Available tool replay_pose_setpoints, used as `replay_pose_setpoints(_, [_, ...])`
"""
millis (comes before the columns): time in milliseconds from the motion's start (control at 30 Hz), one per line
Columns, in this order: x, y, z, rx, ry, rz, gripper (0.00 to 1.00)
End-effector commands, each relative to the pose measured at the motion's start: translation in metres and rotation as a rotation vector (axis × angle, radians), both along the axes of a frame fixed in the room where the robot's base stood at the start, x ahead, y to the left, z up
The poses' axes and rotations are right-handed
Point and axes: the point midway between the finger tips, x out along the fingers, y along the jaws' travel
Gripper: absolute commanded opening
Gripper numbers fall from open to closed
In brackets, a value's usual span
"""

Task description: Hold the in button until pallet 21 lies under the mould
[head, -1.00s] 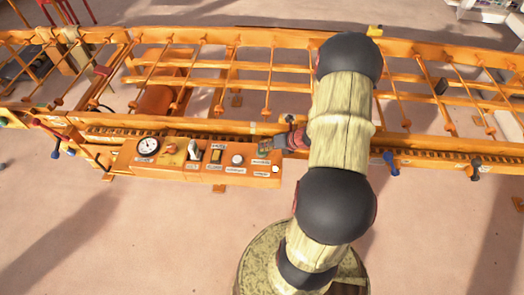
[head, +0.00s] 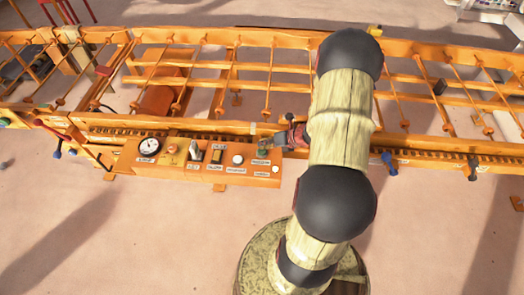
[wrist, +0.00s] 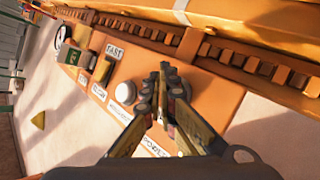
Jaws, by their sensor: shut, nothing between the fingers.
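An orange control panel (head: 205,176) sits on the near side of the orange frame. It carries a green button (head: 263,151) at its right end and a white round button (head: 238,159) left of that; their labels are too small to read in the head view. My gripper (head: 281,138) is shut and empty, with its tips just right of and beyond the green button, apart from it as far as I can tell. In the wrist view my gripper (wrist: 165,82) points over the panel and hides part of it; the white button (wrist: 125,92) shows beside the fingers. Pallet 21 and the mould cannot be made out.
The panel also holds a round gauge (head: 149,146), an orange knob (head: 172,148) and a switch (head: 195,152). A toothed rail (head: 190,135) runs behind it. A blue-handled lever (head: 390,163) stands right of my arm. The near floor is clear.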

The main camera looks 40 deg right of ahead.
Motion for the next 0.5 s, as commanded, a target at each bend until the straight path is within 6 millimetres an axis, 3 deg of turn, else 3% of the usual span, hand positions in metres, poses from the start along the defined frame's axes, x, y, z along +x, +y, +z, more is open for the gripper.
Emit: replay_pose_setpoints(500, [0.000,0.000,0.041,0.000,0.000,0.000,0.00])
